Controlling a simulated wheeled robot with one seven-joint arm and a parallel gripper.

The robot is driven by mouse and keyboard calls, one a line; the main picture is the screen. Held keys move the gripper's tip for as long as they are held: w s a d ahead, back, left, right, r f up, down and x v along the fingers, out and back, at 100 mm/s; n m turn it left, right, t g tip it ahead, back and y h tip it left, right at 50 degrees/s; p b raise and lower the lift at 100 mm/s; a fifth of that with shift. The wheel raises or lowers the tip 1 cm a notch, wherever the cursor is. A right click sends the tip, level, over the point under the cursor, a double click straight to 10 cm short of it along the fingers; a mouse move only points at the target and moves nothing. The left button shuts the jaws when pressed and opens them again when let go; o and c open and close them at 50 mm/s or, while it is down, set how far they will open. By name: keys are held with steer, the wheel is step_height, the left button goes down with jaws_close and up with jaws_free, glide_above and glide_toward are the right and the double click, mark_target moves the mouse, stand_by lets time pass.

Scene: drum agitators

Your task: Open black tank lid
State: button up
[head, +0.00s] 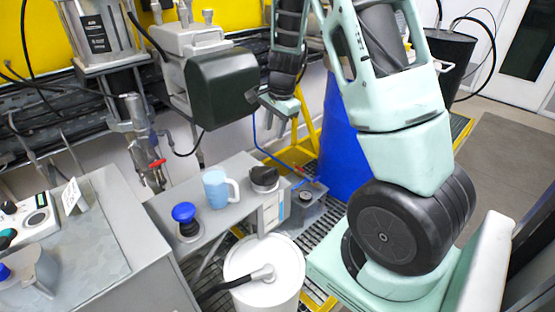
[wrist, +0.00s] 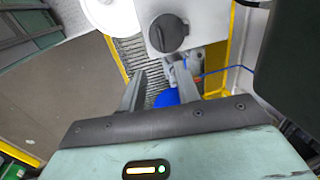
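A black tank (head: 451,62) stands at the upper right of the head view, partly behind my arm, with dark hoses at its top. Its lid is hard to make out, and I cannot tell whether it is open or closed. My gripper (head: 277,122) hangs above the grey bench, left of the black tank and well apart from it. In the wrist view my gripper (wrist: 160,68) has its two fingers spread with nothing between them. I cannot make out the black tank in the wrist view.
A blue drum (head: 342,140) stands behind my arm. A grey bench (head: 232,222) holds a light blue mug (head: 216,188), a blue knob (head: 184,213) and a black knob (head: 264,178). A white drum (head: 285,262) stands in front. A dark box (head: 222,88) is close left of my gripper.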

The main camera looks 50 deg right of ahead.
mark_target(270, 171)
steer(key=w+f, duration=0.1)
steer(key=f, duration=0.4)
steer(key=w+f+p, duration=0.1)
steer(key=f, duration=0.5)
steer(key=w+d+f, duration=0.1)
steer(key=f, duration=0.5)
steer(key=shift+w, duration=0.2)
jaws_close()
